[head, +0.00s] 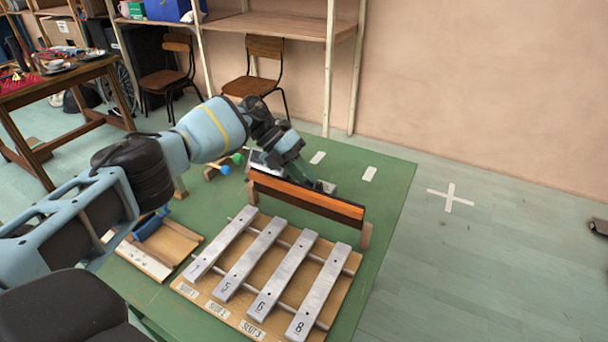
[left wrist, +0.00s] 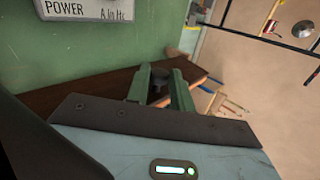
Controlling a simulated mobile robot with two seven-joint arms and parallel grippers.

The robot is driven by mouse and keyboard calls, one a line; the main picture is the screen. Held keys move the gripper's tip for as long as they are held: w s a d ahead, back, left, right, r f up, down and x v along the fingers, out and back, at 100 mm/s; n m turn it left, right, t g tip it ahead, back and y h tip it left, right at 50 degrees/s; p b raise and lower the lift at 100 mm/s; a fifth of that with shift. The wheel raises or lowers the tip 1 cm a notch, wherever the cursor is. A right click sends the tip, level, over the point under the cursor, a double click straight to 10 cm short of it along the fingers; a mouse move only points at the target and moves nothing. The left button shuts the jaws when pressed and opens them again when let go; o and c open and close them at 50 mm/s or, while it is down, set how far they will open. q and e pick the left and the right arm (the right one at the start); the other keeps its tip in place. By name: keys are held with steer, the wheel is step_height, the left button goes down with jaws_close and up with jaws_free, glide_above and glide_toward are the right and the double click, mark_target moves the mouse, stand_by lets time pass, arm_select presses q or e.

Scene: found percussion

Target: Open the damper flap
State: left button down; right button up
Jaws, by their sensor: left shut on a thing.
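The damper flap (head: 300,202) is a long board with an orange face and dark edges, standing on wooden end posts behind the metal bars. My left gripper (head: 320,186) reaches over from the left to the flap's far side, near its upper edge. In the left wrist view, the gripper's two green fingers (left wrist: 163,88) are shut on a small dark knob (left wrist: 158,86) by the brown board (left wrist: 95,105). The fingers hide part of the knob. The head view hides the grip behind the arm and flap. My right gripper is not in view.
Numbered metal bars (head: 249,266) lie on a wooden frame with slot labels in front of the flap. A wooden block with a blue roller (head: 150,225) lies left of it. A white POWER plate (left wrist: 85,10) shows in the wrist view.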

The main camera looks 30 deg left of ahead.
arm_select(q)
steer(key=c, duration=1.2)
jaws_free()
steer(key=b+v, duration=0.1)
steer(key=v, duration=0.7)
